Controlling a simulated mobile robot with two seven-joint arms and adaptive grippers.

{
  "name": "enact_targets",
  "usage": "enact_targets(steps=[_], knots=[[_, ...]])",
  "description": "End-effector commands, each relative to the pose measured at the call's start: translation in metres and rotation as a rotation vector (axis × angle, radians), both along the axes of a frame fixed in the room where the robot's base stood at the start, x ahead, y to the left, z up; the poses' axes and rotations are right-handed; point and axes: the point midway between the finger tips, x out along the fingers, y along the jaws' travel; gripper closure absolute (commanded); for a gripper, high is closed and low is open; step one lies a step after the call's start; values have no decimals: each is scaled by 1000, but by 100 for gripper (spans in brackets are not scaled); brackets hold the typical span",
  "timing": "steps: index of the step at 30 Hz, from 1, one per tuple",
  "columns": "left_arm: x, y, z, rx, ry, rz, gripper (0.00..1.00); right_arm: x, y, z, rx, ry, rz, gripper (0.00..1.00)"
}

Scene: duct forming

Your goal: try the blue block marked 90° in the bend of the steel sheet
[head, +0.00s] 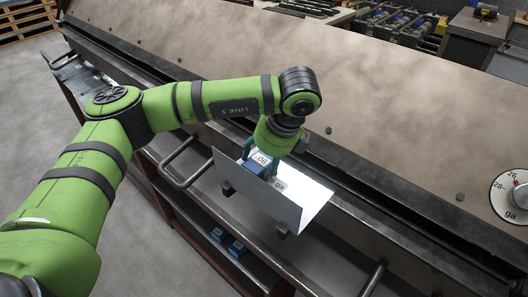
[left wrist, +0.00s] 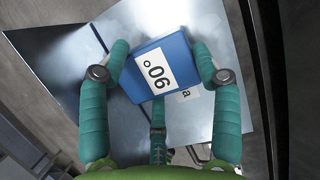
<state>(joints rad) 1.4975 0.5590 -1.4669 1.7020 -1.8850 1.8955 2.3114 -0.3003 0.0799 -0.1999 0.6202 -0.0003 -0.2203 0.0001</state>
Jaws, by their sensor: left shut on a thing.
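The blue block (left wrist: 152,55) has a white label reading 90°. My left gripper (left wrist: 163,68) is shut on it, with teal fingers on both sides and a third finger below. In the head view the block (head: 254,168) is held over the bent steel sheet (head: 245,198), partly behind the sheet's front flange. The sheet also shows in the left wrist view (left wrist: 60,68), shiny, with a white "ga" label partly covered by the block. I cannot tell whether the block touches both faces of the bend. My right gripper is out of view.
The sheet rests at the front of a long bending machine (head: 400,130). Dark handles (head: 182,165) jut from its front. Other blue blocks (head: 237,248) lie on a lower shelf. A gauge dial (head: 515,195) is at the right. Open floor (head: 140,245) lies to the left.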

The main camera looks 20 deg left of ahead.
Motion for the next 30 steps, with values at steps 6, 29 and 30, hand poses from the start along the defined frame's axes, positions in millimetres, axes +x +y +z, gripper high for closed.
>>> enact_targets(steps=[6,29,30], knots=[[0,0,-4,-1,-3,0,83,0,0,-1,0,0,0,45],[-10,3,-4,-2,-2,0,83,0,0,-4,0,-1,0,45],[-10,3,-4,-2,-1,-1,83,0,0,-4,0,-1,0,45]])
